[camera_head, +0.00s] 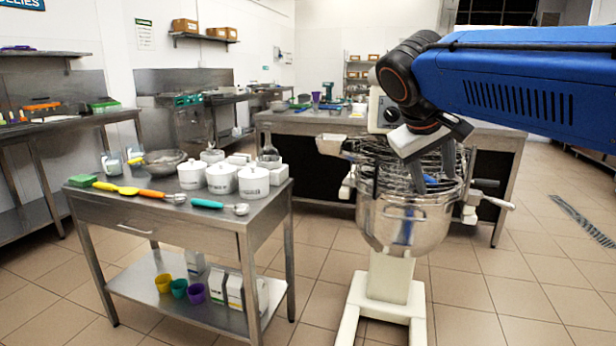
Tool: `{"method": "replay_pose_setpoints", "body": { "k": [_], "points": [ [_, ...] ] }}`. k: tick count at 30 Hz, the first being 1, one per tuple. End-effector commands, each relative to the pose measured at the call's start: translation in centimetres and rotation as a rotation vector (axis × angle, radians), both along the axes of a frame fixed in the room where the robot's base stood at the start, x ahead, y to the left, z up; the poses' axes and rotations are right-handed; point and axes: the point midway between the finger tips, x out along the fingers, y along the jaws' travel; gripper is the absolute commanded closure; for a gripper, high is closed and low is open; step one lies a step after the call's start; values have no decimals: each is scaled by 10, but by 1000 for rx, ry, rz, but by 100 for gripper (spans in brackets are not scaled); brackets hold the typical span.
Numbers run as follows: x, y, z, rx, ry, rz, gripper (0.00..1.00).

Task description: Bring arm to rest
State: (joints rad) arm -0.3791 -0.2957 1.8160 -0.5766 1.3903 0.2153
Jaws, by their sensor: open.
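My arm (530,85) is blue and reaches in from the right edge, with a dark wrist joint bent downward. My gripper (405,180) hangs at its end, pointing down in front of the mixer. Its fingers are dark and apart, and they look empty. The gripper overlaps the wire guard (385,150) of the mixer, and I cannot tell whether they touch. The steel mixer bowl (380,222) is below, with something blue showing in or through it.
A steel table (200,228) on the left holds white lidded pots (222,178), utensils and a bowl, with coloured cups (179,288) on its lower shelf. A larger steel counter (300,118) stands behind the mixer. The tiled floor (540,260) at right is mostly free.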

Motion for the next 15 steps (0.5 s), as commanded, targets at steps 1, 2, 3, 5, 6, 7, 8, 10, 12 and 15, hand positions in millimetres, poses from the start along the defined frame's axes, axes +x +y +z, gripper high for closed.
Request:
{"method": "replay_pose_setpoints", "body": {
  "k": [1,2,3,5,6,7,8,10,12,15],
  "points": [
    [-17,-10,-17,32,11,-2,55],
    [-27,-15,-27,51,17,-2,55],
    [-38,-19,-40,76,24,0,55],
    [-57,-25,-61,117,34,0,55],
    [-69,-28,-74,145,37,-1,55],
    [-78,-30,-85,165,41,-2,55],
    [-87,-32,-95,185,42,-3,55],
    [-108,-35,-120,234,44,-10,55],
    [-129,-37,-144,283,41,-18,55],
    [-157,-37,-179,351,31,-33,55]
  ]
}}
